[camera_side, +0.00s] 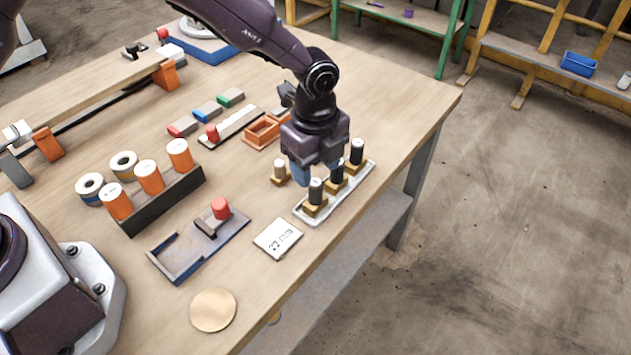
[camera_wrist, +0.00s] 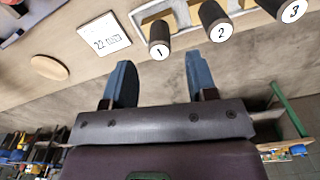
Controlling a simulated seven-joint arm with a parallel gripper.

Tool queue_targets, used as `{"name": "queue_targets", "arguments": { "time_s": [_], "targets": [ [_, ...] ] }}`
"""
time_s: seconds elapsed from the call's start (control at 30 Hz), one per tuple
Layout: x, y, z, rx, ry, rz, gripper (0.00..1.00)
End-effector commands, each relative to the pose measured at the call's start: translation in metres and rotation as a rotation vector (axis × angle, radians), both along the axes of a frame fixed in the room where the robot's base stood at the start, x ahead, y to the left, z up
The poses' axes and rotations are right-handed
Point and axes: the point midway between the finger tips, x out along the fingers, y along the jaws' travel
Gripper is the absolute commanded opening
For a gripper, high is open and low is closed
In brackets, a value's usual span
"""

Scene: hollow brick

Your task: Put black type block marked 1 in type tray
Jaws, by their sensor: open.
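In the wrist view, the black type block marked 1 (camera_wrist: 159,33) has a white round label and lies just beyond the gap between my fingertips. In the side view, the black block nearest the white card appears to be this one (camera_side: 316,190). It stands on a small wooden base in a pale, shallow tray (camera_side: 343,197); I cannot tell whether this is the type tray. My gripper (camera_wrist: 158,70) is open with nothing between its blue fingers. In the side view, my gripper (camera_side: 305,176) is low beside the blocks and partly covers them.
Blocks marked 2 (camera_wrist: 216,23) and 3 (camera_wrist: 288,8) stand in line with block 1. A white card (camera_side: 278,238) and a grey slotted holder (camera_side: 178,254) with a red knob are nearby. Bare table lies around the wooden disc (camera_side: 213,309).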

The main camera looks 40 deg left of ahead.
Motion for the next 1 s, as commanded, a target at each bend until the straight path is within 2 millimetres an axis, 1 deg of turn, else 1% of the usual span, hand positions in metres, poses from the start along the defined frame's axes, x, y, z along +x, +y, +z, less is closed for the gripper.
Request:
{"name": "queue_targets", "arguments": {
  "time_s": [0.03, 0.1, 0.2, 0.3, 0.43, 0.63, 0.67, 0.73, 0.77, 0.87, 0.9, 0.97, 1.0],
  "targets": [
    [0.001, 0.0, 0.013, -0.003, -0.005, 0.001, 0.52],
    [0.0, -0.001, 0.027, -0.003, -0.004, 0.0, 0.52],
    [0.0, 0.0, 0.043, -0.001, -0.002, 0.001, 0.52],
    [0.0, 0.0, 0.054, -0.001, -0.001, 0.001, 0.52],
    [0.0, 0.0, 0.061, 0.0, 0.001, 0.0, 0.52],
    [0.0, 0.0, 0.063, 0.0, 0.0, 0.003, 0.52],
    [-0.001, 0.001, 0.065, -0.001, -0.003, 0.009, 0.52],
    [-0.002, 0.006, 0.075, -0.002, -0.015, 0.042, 0.52],
    [-0.003, 0.01, 0.083, -0.003, -0.024, 0.068, 0.52],
    [-0.011, 0.03, 0.118, -0.013, -0.068, 0.203, 0.52],
    [-0.017, 0.04, 0.135, -0.019, -0.089, 0.275, 0.52],
    [-0.029, 0.057, 0.161, -0.033, -0.121, 0.397, 0.52],
    [-0.039, 0.069, 0.177, -0.044, -0.145, 0.481, 0.52]
  ]
}}
